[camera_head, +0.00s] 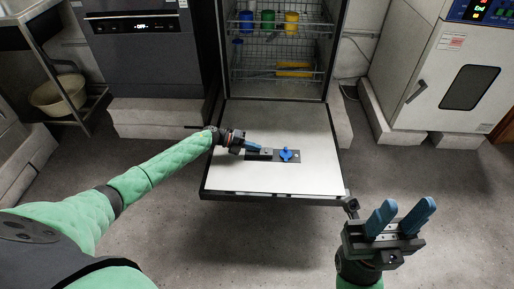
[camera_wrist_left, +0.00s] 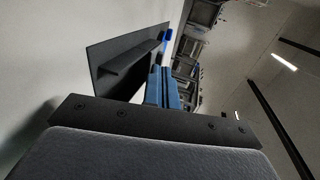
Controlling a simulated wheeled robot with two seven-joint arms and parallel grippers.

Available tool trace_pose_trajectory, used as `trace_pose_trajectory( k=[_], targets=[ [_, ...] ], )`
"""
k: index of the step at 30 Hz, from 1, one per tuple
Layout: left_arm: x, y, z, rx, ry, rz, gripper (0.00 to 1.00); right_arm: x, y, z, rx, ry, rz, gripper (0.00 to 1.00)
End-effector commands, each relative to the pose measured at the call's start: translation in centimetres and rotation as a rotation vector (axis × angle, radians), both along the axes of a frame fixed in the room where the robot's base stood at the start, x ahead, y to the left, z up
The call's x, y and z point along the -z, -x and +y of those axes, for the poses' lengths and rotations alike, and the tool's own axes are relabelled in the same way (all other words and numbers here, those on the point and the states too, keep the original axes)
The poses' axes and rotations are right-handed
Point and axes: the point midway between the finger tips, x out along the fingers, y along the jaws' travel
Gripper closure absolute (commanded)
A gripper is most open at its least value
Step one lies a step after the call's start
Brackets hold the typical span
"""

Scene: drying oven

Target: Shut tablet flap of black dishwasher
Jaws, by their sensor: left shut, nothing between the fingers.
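The black dishwasher's door (camera_head: 270,182) is open and lies flat, pale inner side up. A dark dispenser plate (camera_head: 268,158) with a blue knob (camera_head: 287,155) sits on it. In the left wrist view, the tablet flap (camera_wrist_left: 135,66) stands out from the dispenser plate (camera_wrist_left: 103,50) like a ledge, with the blue knob (camera_wrist_left: 168,34) beyond. My left gripper (camera_head: 256,148) is shut and empty, close to the plate's left part; its blue fingers show beside the flap (camera_wrist_left: 163,75). I cannot tell whether they touch it. My right gripper (camera_head: 401,208) is open and empty, right of the door.
Racks with several coloured cups (camera_head: 268,20) stand inside the dishwasher above the door. A second dark appliance (camera_head: 146,62) is at the left and a white drying oven (camera_head: 440,85) at the right. The floor in front of the door is clear.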

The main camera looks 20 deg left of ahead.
Motion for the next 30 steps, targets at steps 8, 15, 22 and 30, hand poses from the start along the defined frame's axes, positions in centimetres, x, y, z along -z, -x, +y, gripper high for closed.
trace_pose_trajectory(
  k=[8, 15, 22, 30],
  targets=[
    [-1.1, 1.3, 4.5, -0.001, -0.003, 0.001, 1.0, -0.7, 0.0, 0.2, -0.001, -0.006, -0.01, 0.64],
    [-2.3, 2.4, 8.4, -0.002, -0.002, 0.001, 1.0, -0.8, 0.0, -0.2, 0.016, 0.007, -0.009, 0.64],
    [-2.9, 3.0, 10.3, 0.0, -0.001, 0.001, 1.0, -0.4, 0.2, -0.2, 0.019, 0.011, 0.006, 0.64],
    [-3.0, 3.0, 10.5, -0.006, 0.003, 0.013, 1.0, -0.6, 0.0, -0.2, 0.022, 0.01, 0.0, 0.64]
  ],
)
